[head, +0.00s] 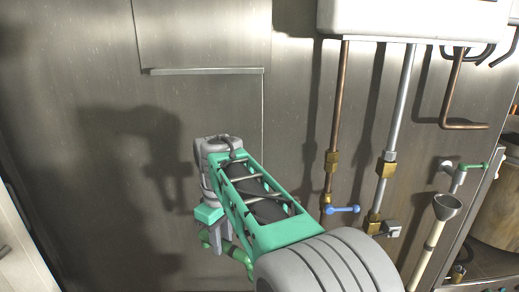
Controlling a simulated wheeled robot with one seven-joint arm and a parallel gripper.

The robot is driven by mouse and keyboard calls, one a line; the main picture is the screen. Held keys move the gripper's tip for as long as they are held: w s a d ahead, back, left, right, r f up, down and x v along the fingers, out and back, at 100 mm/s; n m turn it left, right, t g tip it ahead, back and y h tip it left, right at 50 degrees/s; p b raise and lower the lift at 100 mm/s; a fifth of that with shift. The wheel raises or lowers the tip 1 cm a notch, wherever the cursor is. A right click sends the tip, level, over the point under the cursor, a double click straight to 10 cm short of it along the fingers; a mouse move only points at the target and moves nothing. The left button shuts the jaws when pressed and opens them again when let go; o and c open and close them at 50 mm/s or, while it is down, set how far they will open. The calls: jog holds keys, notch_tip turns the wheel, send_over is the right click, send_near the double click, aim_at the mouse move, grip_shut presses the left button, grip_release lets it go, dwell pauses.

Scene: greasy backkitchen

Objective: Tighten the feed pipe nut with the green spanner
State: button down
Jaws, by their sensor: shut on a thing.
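My gripper (217,242) hangs low at the centre left, partly behind my own arm. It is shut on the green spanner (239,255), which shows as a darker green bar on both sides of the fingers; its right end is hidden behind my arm. Brass nuts sit on two upright pipes to the right: one on the copper pipe (332,161), and an upper one (385,169) and a lower one (374,222) on the grey pipe. I cannot tell which is the feed pipe nut. The spanner is left of all of them and apart from them.
A white box (415,18) hangs above the pipes. A blue-handled valve (342,210) juts between them. A green-handled tap (469,166), a grey funnel (446,207) and a bent copper pipe (447,105) are at the right. The steel wall left of my arm is bare.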

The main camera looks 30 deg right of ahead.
jog(key=d+r+n+p, duration=0.3)
jog(key=d+r+n, duration=0.2)
jog(key=r, duration=0.6)
jog(key=w+d+r+n+p, duration=0.1)
jog(key=d+r+n+p, duration=0.3)
jog(key=r, duration=0.8)
jog(key=d+n, duration=0.2)
jog(key=d, duration=0.1)
jog(key=shift+d+r+n, duration=0.25)
jog(key=shift+d+n, duration=0.05)
jog(key=shift+r+p, duration=0.1)
jog(key=shift+p, duration=0.4)
jog(key=d, duration=0.3)
jog(key=d+p, duration=0.1)
jog(key=d, duration=0.1)
jog(key=shift+s, duration=0.25)
jog(key=shift+s+d, duration=0.15)
jog(key=shift+d, duration=1.05)
jog(key=shift+s+d, duration=0.15)
jog(key=shift+d, duration=1.05)
